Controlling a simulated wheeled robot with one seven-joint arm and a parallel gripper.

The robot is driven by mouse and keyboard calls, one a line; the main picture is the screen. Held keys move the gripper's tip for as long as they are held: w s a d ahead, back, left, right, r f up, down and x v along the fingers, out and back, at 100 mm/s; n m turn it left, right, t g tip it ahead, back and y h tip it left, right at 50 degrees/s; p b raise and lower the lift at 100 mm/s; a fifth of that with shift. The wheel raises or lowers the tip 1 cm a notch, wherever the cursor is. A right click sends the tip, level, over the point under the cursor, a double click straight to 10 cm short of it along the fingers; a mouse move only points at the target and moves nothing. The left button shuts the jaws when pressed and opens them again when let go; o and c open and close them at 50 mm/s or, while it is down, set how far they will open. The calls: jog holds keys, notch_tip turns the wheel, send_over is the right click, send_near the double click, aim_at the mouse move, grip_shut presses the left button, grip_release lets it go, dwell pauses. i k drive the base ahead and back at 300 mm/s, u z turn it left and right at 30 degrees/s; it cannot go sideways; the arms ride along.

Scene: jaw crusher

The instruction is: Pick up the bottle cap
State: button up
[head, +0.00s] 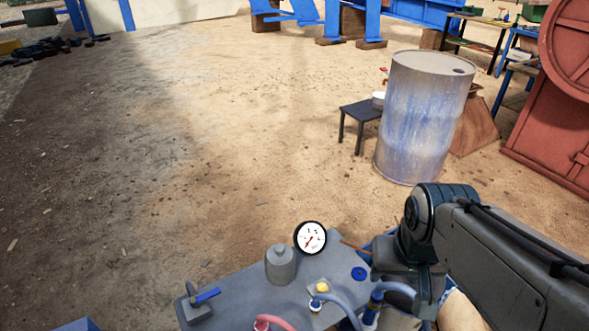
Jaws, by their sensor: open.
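A small round blue piece (359,273) lies flat on the grey metal plate (240,296), right of the gauge. It may be the bottle cap, but it is too small to be sure. No bottle is clearly visible. My arm comes in from the right, and my gripper (400,272) is at its dark end, low over the right end of the plate. It is just right of the blue piece and apart from it in the picture. My gripper is open, though its fingertips are mostly hidden, and I see nothing held.
The plate carries a white dial gauge (310,238), a grey cylinder (281,264), a blue-handled valve (205,297), a yellow knob (322,287) and hoses (345,309). Behind stand a rusty blue-white drum (424,115) and a dark stool (361,111). The ground at left is open.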

aim_at(280, 260)
jog(key=k, duration=0.5)
jog(key=z, duration=0.7)
jog(key=i, duration=0.75)
jog(key=u, duration=1.85)
